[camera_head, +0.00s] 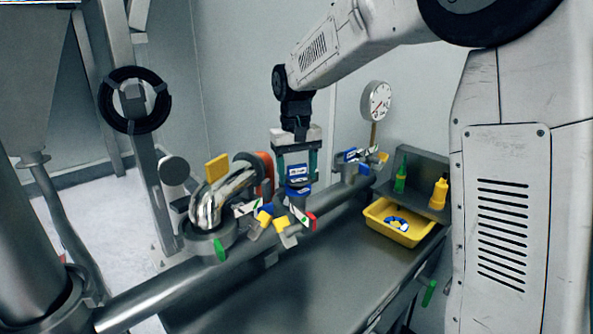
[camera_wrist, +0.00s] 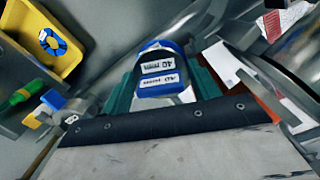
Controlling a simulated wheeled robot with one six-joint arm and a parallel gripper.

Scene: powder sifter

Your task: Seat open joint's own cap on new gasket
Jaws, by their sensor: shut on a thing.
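My gripper (camera_head: 298,180) has teal fingers and is shut on a blue cap (camera_head: 297,171) with white labels. In the wrist view the cap (camera_wrist: 160,72) sits between the teal fingers, and one label reads "40". The gripper points down, just above and behind a cluster of pipe joints (camera_head: 286,227) with white tags and yellow, blue and red parts. I cannot tell which of these is the open joint, or whether the cap touches anything. No gasket shows under the cap; that spot is hidden by the cap and gripper.
A yellow tray (camera_head: 383,232) holds a blue-and-white ring (camera_head: 397,223). A green bottle (camera_head: 400,176) and a yellow bottle (camera_head: 439,194) stand on a grey shelf. A shiny bent pipe (camera_head: 218,200) rises left of the gripper. A tagged joint (camera_head: 349,168) and a gauge (camera_head: 376,101) stand right.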

